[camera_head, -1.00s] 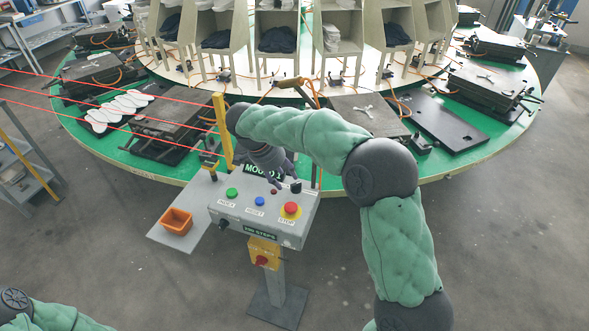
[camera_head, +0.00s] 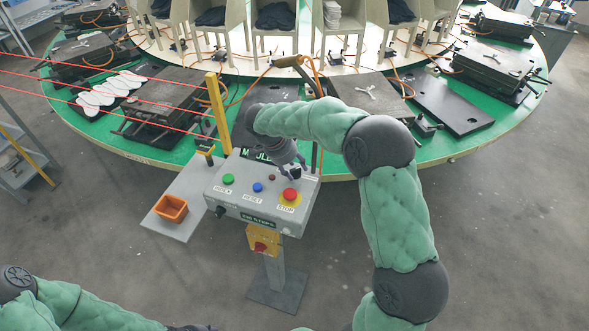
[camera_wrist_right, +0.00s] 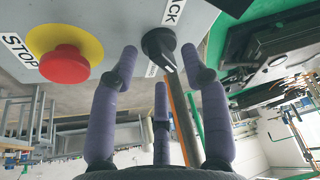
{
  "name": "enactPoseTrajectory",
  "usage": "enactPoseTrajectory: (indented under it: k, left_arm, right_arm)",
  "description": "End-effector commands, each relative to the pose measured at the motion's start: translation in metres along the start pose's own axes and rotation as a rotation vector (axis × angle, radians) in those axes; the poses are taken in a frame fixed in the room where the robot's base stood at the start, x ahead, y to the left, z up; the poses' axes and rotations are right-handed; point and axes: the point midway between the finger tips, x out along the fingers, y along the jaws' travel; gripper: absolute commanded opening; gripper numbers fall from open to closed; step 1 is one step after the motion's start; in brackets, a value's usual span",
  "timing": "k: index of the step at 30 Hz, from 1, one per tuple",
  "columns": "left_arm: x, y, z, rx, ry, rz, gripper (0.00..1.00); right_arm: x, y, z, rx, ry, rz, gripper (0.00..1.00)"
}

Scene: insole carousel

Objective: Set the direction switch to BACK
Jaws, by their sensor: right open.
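The grey control box (camera_head: 238,200) stands on a post in front of the turntable. The direction switch is a black knob (camera_wrist_right: 158,42) at the top of the right wrist view, beside a label (camera_wrist_right: 174,12) ending in "CK"; another label below is mostly hidden. Which way the knob points is hard to tell. My right gripper (camera_head: 300,166) is over the upper right of the box, its fingers covering much of the knob area. In the right wrist view the gripper (camera_wrist_right: 158,75) has its purple fingers spread around the knob, with visible gaps. My left gripper is outside the views.
The red STOP button (camera_wrist_right: 65,64) on its yellow ring is close to the left finger in the wrist view. Green (camera_head: 228,179) and blue (camera_head: 257,187) buttons sit further left. An orange bin (camera_head: 171,208) and yellow post (camera_head: 218,115) are left of the box.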

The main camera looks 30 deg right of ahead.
Motion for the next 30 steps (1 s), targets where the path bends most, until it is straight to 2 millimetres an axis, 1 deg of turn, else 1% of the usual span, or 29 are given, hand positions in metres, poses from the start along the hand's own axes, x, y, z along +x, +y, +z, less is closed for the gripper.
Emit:
enactPoseTrajectory:
  k: [1,4,12,13,14,15,17,18,25,30]
  left_arm:
    - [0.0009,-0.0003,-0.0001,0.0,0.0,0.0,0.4]
    - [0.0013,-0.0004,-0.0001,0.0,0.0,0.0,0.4]
    - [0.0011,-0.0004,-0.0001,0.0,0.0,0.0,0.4]
    - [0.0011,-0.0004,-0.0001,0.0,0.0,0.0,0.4]
    - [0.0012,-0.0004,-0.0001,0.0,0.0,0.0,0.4]
    - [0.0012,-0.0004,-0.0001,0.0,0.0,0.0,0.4]
    - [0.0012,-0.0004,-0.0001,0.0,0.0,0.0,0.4]
    - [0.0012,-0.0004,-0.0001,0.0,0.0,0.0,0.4]
    - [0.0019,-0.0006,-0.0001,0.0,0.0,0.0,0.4]
    - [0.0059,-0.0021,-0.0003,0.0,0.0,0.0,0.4]
  right_arm:
    - [0.0043,0.0,0.0002,0.0,0.0,0.0,0.46]
    - [0.0076,-0.0002,0.0002,0.0,0.0,-0.001,0.46]
    - [0.0083,-0.0001,0.0001,0.0,0.0,-0.001,0.46]
    - [0.0083,-0.0001,0.0001,0.0,0.0,-0.001,0.41]
    - [0.0082,-0.0001,0.0001,0.0,0.0,-0.001,0.32]
    - [0.0082,-0.0001,0.0001,0.0,0.0,-0.001,0.21]
    - [0.0082,-0.0002,-0.0001,0.0,0.0,-0.001,0.04]
    - [0.0083,-0.0001,-0.0002,0.0,0.0,-0.001,0.0]
    - [0.0084,0.0,-0.0006,-0.004,0.001,-0.003,0.0]
    - [0.009,0.0002,-0.0011,-0.037,0.001,-0.018,0.0]
